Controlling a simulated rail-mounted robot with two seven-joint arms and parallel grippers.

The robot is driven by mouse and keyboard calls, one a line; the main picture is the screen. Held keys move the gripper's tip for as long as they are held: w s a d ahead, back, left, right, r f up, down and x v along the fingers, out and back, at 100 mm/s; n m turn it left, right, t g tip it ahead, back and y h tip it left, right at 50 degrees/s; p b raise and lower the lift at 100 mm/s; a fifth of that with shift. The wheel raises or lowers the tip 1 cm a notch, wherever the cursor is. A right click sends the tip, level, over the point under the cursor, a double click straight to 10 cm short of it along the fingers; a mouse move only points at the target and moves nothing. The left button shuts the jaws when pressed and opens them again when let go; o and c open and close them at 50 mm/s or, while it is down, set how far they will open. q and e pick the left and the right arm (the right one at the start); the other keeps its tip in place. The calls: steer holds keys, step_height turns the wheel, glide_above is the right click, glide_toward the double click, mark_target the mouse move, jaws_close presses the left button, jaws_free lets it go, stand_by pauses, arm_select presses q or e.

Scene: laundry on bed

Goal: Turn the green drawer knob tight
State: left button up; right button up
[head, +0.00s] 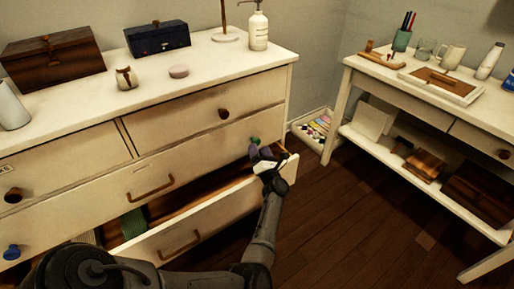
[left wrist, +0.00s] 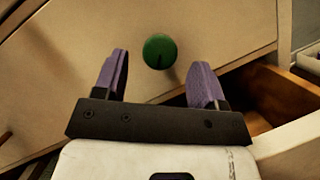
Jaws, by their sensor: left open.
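The green drawer knob (head: 255,140) sits on the right end of the dresser's middle drawer front. In the left wrist view the green knob (left wrist: 160,51) is round and lies just beyond the fingertips, roughly midway between them. My left gripper (head: 262,153) is at the knob, above the open bottom drawer. In the left wrist view its purple fingers (left wrist: 162,75) are spread apart with nothing between them. The knob looks clear of both fingers; the exact distance is hard to tell. My right gripper is not in view.
A blue knob (head: 12,252) is at the dresser's left. Boxes and a pump bottle (head: 258,30) stand on top. A side table (head: 400,85) is at right, with open floor between.

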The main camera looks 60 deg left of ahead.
arm_select(q)
steer(key=shift+b+x, duration=0.4)
steer(key=shift+x, duration=1.2)
